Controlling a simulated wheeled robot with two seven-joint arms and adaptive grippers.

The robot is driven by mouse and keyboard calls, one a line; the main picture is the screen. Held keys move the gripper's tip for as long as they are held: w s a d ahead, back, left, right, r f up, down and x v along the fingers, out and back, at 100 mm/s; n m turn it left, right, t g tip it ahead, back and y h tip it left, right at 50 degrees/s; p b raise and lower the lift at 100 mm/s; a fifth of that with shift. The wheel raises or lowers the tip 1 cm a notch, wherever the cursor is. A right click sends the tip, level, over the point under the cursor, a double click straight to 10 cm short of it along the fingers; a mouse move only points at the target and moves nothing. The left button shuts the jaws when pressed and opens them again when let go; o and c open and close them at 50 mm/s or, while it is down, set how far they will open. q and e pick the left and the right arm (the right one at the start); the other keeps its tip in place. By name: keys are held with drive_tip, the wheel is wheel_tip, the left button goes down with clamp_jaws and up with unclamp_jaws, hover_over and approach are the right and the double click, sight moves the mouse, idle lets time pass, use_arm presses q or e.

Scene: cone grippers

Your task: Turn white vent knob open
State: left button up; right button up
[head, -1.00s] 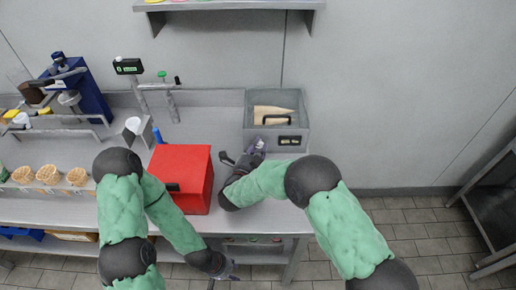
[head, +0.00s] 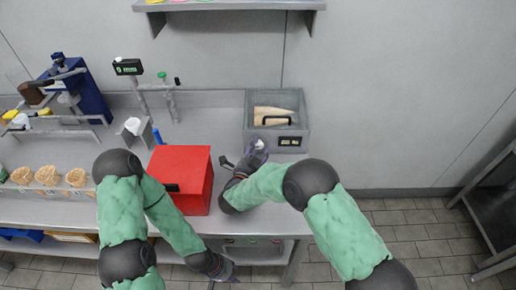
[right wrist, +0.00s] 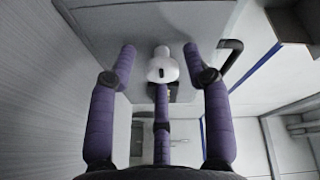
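The white vent knob (right wrist: 162,70) is on the front of the grey box (right wrist: 150,24) in the right wrist view. In the head view a small white spot that looks like the knob (head: 260,144) shows at the fingers, below the grey box (head: 248,138). My right gripper (right wrist: 159,62) is open, with purple fingers on the left, right and below the knob. The knob lies between the fingertips, with gaps visible at both sides; I cannot tell whether the lower finger touches it. My left gripper (head: 230,275) hangs low in front of the counter; its finger state is too small to tell.
A red box (head: 182,172) stands on the counter left of my right gripper. The grey box holds tan contents and has a black handle (head: 276,119). Several cones in holders (head: 48,175) and a blue machine (head: 88,95) are farther left.

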drive_tip(key=shift+r, duration=0.1)
wheel_tip(320, 180, up, 10)
idle(0.7)
